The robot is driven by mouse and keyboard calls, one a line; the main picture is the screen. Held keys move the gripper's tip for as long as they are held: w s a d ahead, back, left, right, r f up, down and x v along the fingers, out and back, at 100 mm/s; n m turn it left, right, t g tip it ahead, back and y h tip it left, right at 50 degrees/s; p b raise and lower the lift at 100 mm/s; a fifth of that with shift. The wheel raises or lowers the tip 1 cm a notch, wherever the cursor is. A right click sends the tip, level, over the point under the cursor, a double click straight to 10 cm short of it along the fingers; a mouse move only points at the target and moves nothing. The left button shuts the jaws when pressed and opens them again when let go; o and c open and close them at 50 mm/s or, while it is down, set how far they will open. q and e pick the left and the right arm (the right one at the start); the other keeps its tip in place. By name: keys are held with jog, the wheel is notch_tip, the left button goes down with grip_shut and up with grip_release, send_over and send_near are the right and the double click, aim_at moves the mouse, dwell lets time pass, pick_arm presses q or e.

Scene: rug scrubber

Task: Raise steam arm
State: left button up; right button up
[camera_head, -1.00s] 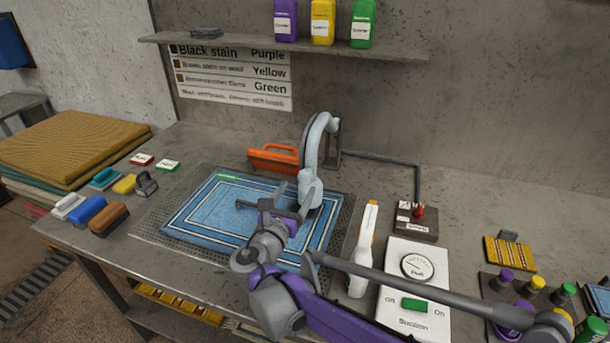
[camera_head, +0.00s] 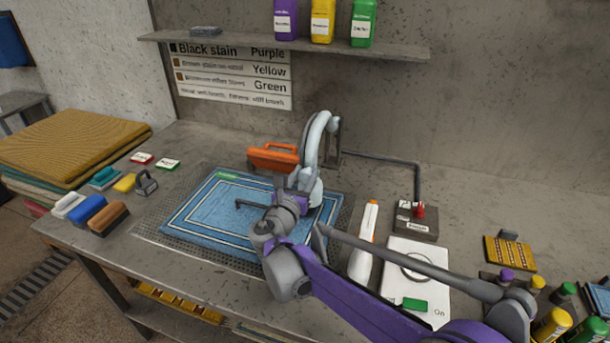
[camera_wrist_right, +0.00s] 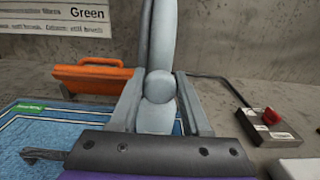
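The steam arm (camera_head: 316,138) is a pale grey curved arm rising behind the blue rug (camera_head: 206,218), with its rounded lower end down over the rug's far right part. My right gripper (camera_head: 306,180) is at that lower end. In the right wrist view the two grey fingers of my right gripper (camera_wrist_right: 160,100) stand apart, one on each side of the rounded end of the steam arm (camera_wrist_right: 160,86). Whether they touch it is hard to tell. My left gripper is in neither view.
An orange handled tool (camera_head: 273,158) stands just left of the steam arm. Right of the rug are a white-and-orange tool (camera_head: 364,245), a box with a red switch (camera_head: 416,222) and a white panel with a green switch (camera_head: 415,280). Brushes (camera_head: 108,218) lie at left.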

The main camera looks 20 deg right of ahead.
grip_shut()
dwell(1.0)
